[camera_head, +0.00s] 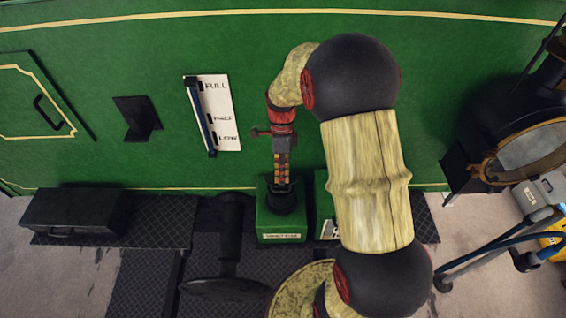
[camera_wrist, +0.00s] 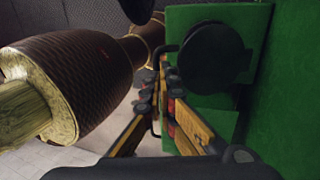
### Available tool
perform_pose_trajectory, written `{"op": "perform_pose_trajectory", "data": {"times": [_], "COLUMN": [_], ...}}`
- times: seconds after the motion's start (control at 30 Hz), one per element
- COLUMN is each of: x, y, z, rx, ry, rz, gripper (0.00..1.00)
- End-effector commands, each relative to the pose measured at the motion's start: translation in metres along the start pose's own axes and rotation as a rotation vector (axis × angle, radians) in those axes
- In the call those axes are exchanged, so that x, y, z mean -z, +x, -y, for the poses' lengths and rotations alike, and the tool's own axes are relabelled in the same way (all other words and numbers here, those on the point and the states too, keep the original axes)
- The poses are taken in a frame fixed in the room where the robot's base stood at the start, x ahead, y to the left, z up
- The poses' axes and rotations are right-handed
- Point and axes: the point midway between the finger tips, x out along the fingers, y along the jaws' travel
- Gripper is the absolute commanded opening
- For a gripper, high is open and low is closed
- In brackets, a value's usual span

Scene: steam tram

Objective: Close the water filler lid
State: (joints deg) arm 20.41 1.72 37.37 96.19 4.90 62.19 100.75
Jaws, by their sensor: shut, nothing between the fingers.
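A small green box (camera_head: 281,228) with a white label on its front stands against the green tram side in the head view; the label is too small to read surely. A round black lid (camera_head: 287,202) sits at its top. In the wrist view the lid (camera_wrist: 212,57) is a dark disc against the green box (camera_wrist: 180,18), with a bent black handle beside it. How far the lid is open I cannot tell. My gripper (camera_head: 281,184) points down just above the lid, shut and empty. In the wrist view its fingertips (camera_wrist: 165,78) are close beside the lid and handle; contact is unclear.
A FULL/HALF/LOW gauge (camera_head: 212,114) and a black bracket (camera_head: 138,117) are on the green wall. A black box (camera_head: 80,212) is at left; a dark round-headed post (camera_head: 225,285) stands in front. A lamp (camera_head: 525,150) and blue hose (camera_head: 500,247) are at right.

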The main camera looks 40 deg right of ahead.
Motion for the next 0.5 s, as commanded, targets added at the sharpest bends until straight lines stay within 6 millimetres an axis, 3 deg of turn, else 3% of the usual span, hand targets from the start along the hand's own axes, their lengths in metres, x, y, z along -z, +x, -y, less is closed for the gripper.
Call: {"op": "perform_pose_trajectory", "data": {"times": [0.2, 0.5], "x": [0.000, 0.000], "y": [0.017, 0.019], "z": [0.000, 0.000], "rx": [-0.001, 0.000], "ry": [-0.001, -0.001], "rz": [0.000, 0.000], "gripper": [0.00, 0.00]}}
